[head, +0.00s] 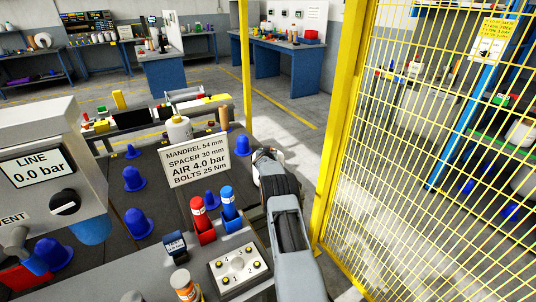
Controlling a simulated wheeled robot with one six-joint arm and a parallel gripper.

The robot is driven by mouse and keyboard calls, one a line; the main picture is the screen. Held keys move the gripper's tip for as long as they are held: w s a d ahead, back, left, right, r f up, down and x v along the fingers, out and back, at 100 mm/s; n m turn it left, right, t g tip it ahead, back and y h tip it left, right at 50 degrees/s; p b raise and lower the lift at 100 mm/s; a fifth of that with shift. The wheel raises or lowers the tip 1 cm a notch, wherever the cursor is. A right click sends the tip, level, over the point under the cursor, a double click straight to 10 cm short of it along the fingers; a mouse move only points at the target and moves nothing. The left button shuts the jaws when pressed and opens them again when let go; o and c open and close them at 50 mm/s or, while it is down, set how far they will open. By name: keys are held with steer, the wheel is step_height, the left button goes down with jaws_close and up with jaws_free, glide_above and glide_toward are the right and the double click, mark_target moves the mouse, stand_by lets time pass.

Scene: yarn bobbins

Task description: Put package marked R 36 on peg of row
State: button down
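Several blue cone-shaped pegs stand on the dark table at the left, among them one peg (134,179), a nearer peg (139,223) and a farther peg (132,152). Another peg (52,254) stands at the front left. No package with a readable R 36 mark shows. My arm reaches away from the front right, and my gripper (266,160) is at its far end, right of the sign. The arm and wrist hide its fingers, so I cannot tell whether it is open or holds anything.
A sign (196,161) with settings stands mid-table. Red (203,222) and blue (230,208) handles and a numbered button box (239,271) are left of my arm. A grey gauge panel (45,170) reads 0.0 bar. A yellow mesh fence (440,150) bounds the right.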

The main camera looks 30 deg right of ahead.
steer(key=shift+w, duration=0.1)
stand_by(0.4)
steer(key=shift+c, duration=1.7)
jaws_free()
steer(key=shift+o, duration=1.1)
steer(key=shift+f, duration=0.45)
steer(key=shift+b+v, duration=0.5)
steer(key=shift+v, duration=0.45)
steer(key=b+v, duration=0.1)
steer(key=v, duration=1.1)
steer(key=shift+r, duration=0.3)
steer(key=shift+d, duration=0.1)
